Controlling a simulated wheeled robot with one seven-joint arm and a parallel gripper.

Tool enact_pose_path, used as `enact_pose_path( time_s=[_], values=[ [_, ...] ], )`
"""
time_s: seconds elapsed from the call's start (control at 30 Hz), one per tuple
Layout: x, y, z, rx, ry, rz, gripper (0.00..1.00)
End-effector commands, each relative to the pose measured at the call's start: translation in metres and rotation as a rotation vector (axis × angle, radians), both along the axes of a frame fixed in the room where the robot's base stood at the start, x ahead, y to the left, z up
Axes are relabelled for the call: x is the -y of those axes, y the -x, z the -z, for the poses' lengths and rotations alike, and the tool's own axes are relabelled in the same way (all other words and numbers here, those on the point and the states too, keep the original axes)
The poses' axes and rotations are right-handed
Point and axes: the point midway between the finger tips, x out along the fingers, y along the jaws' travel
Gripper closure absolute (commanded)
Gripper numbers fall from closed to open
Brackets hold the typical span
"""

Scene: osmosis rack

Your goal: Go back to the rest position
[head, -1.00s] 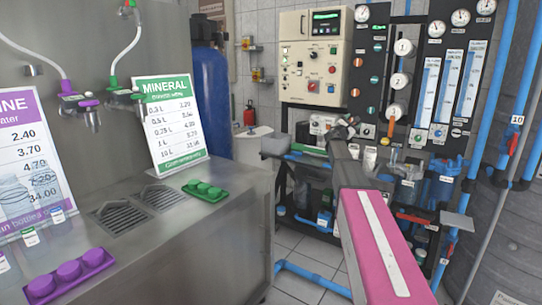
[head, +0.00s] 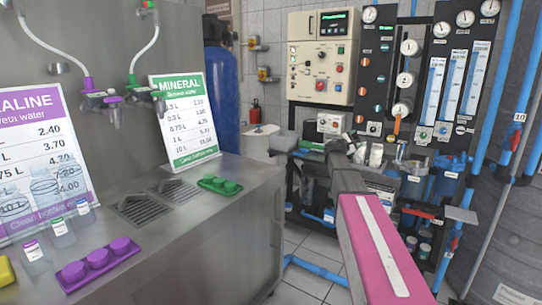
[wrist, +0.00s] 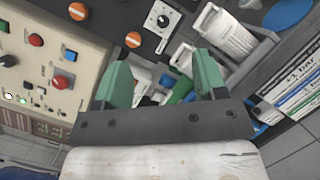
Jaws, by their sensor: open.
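My gripper (wrist: 163,78) shows in the wrist view with two green fingers spread apart and nothing between them. It hangs in front of the rack's lower shelf, near a white slotted container (wrist: 226,32) that lies beyond the right finger. In the head view my arm reaches forward from the bottom right, and its far end is in front of the rack (head: 380,85). The fingertips are hard to make out there.
The beige control box (head: 321,58) with buttons is at the rack's upper left. A steel counter (head: 190,235) with a mineral sign (head: 187,122), purple holder (head: 98,262) and green holder (head: 219,185) is at left. Blue pipes (head: 310,275) run near the floor. Tiled floor shows between counter and rack.

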Motion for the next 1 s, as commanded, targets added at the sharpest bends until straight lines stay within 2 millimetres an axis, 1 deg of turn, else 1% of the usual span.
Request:
enact_pose_path(
  time_s=[0.03, 0.17, 0.27, 0.3, 0.37, 0.4, 0.47, 0.5, 0.57, 0.6, 0.67, 0.7, 0.77, 0.8, 0.9, 1.0],
  values=[
    [-0.002, 0.012, 0.013, 0.006, -0.049, 0.006, 0.35],
    [-0.007, 0.038, 0.053, 0.030, -0.206, 0.033, 0.35],
    [-0.013, 0.068, 0.093, 0.051, -0.368, 0.068, 0.35],
    [-0.017, 0.082, 0.112, 0.060, -0.445, 0.090, 0.35],
    [-0.025, 0.107, 0.143, 0.071, -0.568, 0.129, 0.35],
    [-0.031, 0.123, 0.162, 0.078, -0.651, 0.158, 0.35],
    [-0.041, 0.148, 0.192, 0.087, -0.772, 0.206, 0.35],
    [-0.049, 0.164, 0.210, 0.091, -0.851, 0.243, 0.35],
    [-0.062, 0.190, 0.237, 0.094, -0.969, 0.301, 0.35],
    [-0.072, 0.208, 0.253, 0.096, -1.045, 0.342, 0.35],
    [-0.087, 0.236, 0.277, 0.096, -1.157, 0.410, 0.35],
    [-0.097, 0.254, 0.291, 0.094, -1.230, 0.460, 0.35],
    [-0.115, 0.283, 0.312, 0.089, -1.338, 0.539, 0.35],
    [-0.127, 0.302, 0.323, 0.084, -1.406, 0.592, 0.35],
    [-0.158, 0.347, 0.347, 0.067, -1.561, 0.731, 0.35],
    [-0.183, 0.381, 0.362, 0.049, -1.677, 0.852, 0.35]
  ],
)
